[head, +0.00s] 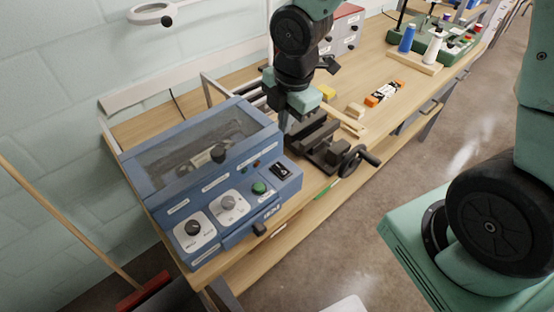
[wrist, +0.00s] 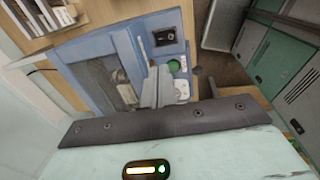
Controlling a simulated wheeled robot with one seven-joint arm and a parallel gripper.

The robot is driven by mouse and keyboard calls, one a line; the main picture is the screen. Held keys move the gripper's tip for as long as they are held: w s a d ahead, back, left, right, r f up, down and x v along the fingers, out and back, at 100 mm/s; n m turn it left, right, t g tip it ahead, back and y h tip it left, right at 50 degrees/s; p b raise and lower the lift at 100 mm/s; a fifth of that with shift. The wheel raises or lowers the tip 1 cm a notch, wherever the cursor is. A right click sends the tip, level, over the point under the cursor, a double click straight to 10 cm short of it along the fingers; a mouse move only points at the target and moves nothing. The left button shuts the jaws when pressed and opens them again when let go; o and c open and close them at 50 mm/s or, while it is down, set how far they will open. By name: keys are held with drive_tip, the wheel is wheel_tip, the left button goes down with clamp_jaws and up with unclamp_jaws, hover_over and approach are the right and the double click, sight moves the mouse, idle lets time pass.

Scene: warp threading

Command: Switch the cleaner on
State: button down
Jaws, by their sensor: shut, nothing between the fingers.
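The cleaner is most likely the blue bench machine (head: 205,180) with a clear-windowed lid, at the near left end of the bench. My gripper (head: 284,124) is above and behind the right end of the machine, pointing down, apart from the panel. In the wrist view my closed, empty fingers (wrist: 155,75) reach toward the panel, beside the green button (wrist: 174,66), and hide part of it.
A dark vise (head: 325,150) with a handle stands right of the machine, close to my gripper. Open floor (head: 350,235) lies in front.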

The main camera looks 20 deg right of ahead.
sight(278, 166)
drive_tip(key=f, duration=0.4)
drive_tip(key=w+f, duration=0.1)
drive_tip(key=f, duration=0.4)
drive_tip(key=w+f, duration=0.1)
drive_tip(key=f, duration=0.3)
drive_tip(key=shift+a+f+p, duration=0.3)
drive_tip(key=shift+f+p, duration=0.05)
drive_tip(key=shift+f, duration=0.05)
drive_tip(key=shift+g+p, duration=0.3)
drive_tip(key=shift+p, duration=0.2)
drive_tip(key=shift+f, duration=0.2)
drive_tip(key=shift+s, duration=0.1)
drive_tip(key=shift+s+d+r+b, duration=0.2)
drive_tip(key=shift+s+b, duration=0.15)
drive_tip(key=shift+s, duration=0.3)
